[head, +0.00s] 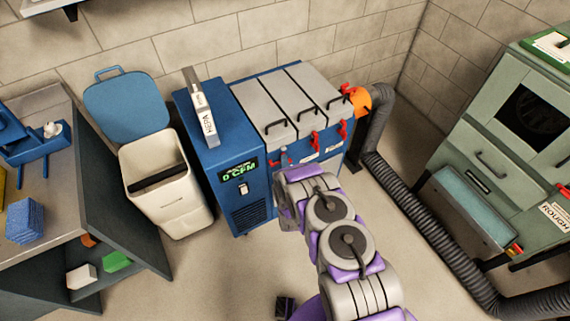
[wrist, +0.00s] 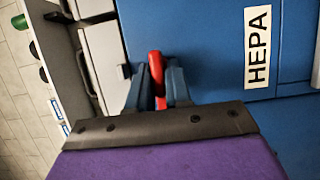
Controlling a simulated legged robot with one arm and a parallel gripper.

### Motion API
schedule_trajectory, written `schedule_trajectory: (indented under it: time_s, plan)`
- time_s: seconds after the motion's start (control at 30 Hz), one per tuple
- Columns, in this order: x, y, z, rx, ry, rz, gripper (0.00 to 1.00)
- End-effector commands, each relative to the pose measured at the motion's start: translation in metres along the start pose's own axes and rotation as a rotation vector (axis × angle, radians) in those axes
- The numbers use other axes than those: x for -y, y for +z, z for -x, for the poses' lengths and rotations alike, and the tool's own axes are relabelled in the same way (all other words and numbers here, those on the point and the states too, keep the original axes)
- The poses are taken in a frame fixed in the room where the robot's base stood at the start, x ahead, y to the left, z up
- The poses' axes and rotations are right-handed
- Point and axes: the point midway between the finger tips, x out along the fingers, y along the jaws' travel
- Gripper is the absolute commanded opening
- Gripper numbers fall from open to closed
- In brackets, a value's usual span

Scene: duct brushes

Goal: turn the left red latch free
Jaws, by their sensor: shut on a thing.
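The blue duct machine (head: 240,170) stands against the wall with grey lids on top and red latches along its front edge. The left red latch (head: 284,160) is partly hidden by my arm in the head view. In the wrist view the red latch (wrist: 156,72) stands between the two blue-grey fingers of my gripper (wrist: 157,90), which is shut on it. My gripper's fingers are mostly hidden behind my arm in the head view. The middle red latch (head: 315,140) and the right red latch (head: 343,129) sit further right.
A HEPA label (wrist: 258,47) is on the blue front beside the latch. A cream bin (head: 168,185) stands left of the machine. A dark flexible hose (head: 405,195) runs along the floor at right, towards a green cabinet (head: 500,150). A workbench (head: 70,170) is at left.

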Motion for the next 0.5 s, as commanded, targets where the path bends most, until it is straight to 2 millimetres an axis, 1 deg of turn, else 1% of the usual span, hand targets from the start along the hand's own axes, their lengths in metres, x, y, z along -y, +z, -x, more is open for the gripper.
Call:
schedule_trajectory:
  time_s: [0.03, 0.47, 0.5]
  plan:
    - [0.004, -0.0042, 0.0023, -0.01, -0.006, 0.005, 0.0]
    - [0.0048, -0.0045, 0.0028, -0.011, -0.005, 0.013, 0.0]
    - [0.0049, -0.0045, 0.0029, -0.011, -0.006, 0.013, 0.21]
